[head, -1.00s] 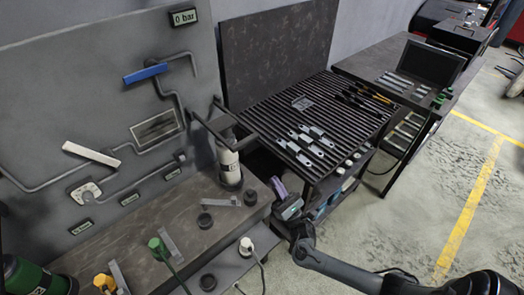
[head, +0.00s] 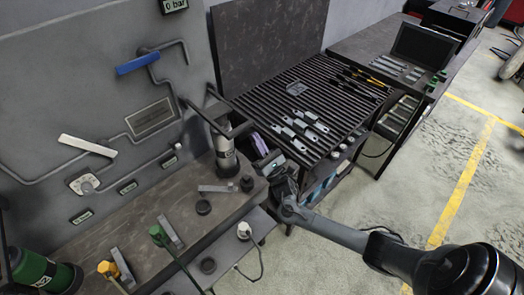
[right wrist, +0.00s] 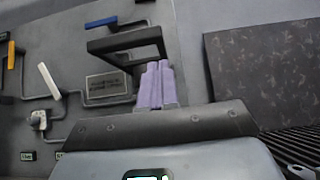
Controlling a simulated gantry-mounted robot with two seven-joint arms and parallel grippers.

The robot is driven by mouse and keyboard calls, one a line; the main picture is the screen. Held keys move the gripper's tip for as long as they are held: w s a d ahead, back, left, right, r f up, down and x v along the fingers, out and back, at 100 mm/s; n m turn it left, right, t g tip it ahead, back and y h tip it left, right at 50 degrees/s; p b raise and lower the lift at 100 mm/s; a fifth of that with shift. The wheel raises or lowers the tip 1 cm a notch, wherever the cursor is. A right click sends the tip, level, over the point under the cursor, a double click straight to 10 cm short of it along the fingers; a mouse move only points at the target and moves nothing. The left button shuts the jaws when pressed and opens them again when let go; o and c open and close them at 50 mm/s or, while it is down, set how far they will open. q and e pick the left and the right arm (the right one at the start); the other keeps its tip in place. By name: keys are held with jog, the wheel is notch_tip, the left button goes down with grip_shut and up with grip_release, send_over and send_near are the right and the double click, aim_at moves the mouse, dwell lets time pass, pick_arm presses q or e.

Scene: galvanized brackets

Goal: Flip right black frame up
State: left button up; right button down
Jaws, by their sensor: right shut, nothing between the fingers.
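The right black frame (head: 242,130) is a U-shaped bar that sticks out from the grey wall panel, roughly level, around the top of a pale canister (head: 226,162). In the right wrist view the frame (right wrist: 128,43) shows above and just left of my fingertips. My right gripper (head: 257,144) has purple fingers, shut and empty, near the frame's outer end at its right. Its fingers (right wrist: 158,84) point toward the wall in the wrist view. I cannot tell whether they touch the frame. My left gripper is not in view.
A slatted table (head: 270,103) with several metal brackets stands right of my gripper. A brown bench (head: 75,262) with knobs and cables lies below the panel. A green cylinder (head: 42,272) stands at lower left.

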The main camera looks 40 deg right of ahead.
notch_tip(320, 180, up, 3)
jog(key=shift+s+f, duration=0.1)
jog(key=shift+f, duration=0.1)
jog(key=shift+p, duration=0.35)
